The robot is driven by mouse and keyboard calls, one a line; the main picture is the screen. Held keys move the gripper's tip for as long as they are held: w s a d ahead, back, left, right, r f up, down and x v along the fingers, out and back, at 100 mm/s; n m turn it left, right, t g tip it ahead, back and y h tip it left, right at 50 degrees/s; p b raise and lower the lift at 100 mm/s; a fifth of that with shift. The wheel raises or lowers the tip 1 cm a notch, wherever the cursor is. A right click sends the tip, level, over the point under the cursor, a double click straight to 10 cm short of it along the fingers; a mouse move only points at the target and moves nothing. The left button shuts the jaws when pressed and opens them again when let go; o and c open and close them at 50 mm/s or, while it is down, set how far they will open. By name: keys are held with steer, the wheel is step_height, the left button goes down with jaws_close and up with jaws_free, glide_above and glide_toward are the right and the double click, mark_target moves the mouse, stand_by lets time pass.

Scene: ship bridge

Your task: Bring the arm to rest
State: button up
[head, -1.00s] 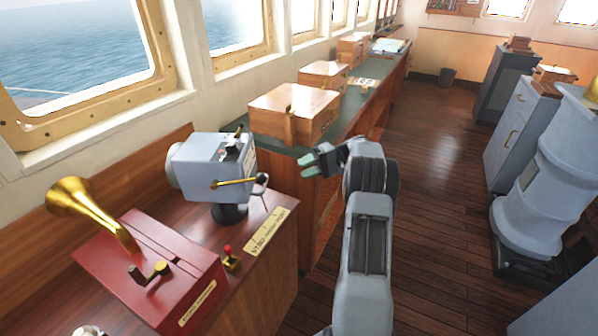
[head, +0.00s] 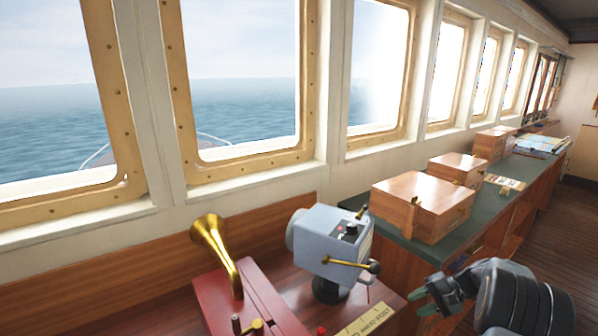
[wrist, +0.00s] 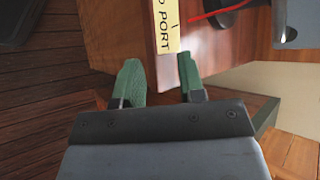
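My gripper (head: 430,294) shows at the lower right of the head view, beside the right end of the desk and in front of the green-topped counter (head: 397,232). In the wrist view its two green fingers (wrist: 163,88) stand apart with nothing between them, so it is open and empty. Beyond the fingertips is the wooden desk edge with a yellow label (wrist: 166,27) reading "PORT". My arm link is partly cut off by the lower edge of the head view.
A grey-blue device with a brass lever (head: 333,240) and a red box with a brass horn (head: 216,245) stand on the desk. Several wooden boxes, one large in front (head: 423,205), line the counter. Windows run along the wall. Dark wooden floor (wrist: 40,100) is clear beside the desk.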

steer(key=s+a+r+n+t+h+p, duration=0.1)
steer(key=s+a+r+n+h+p, duration=0.1)
steer(key=s+a+r+n+h, duration=0.2)
steer(key=s+a+r+n+t+h+p, duration=0.1)
steer(key=s+a+r+n+h+p, duration=0.2)
steer(key=s+a+r+h, duration=0.3)
steer(key=s+a+r, duration=0.5)
steer(key=s+a, duration=0.2)
steer(key=s, duration=0.2)
steer(key=shift+s+a+n, duration=0.35)
steer(key=shift+s+n, duration=0.05)
steer(key=shift+o, duration=0.5)
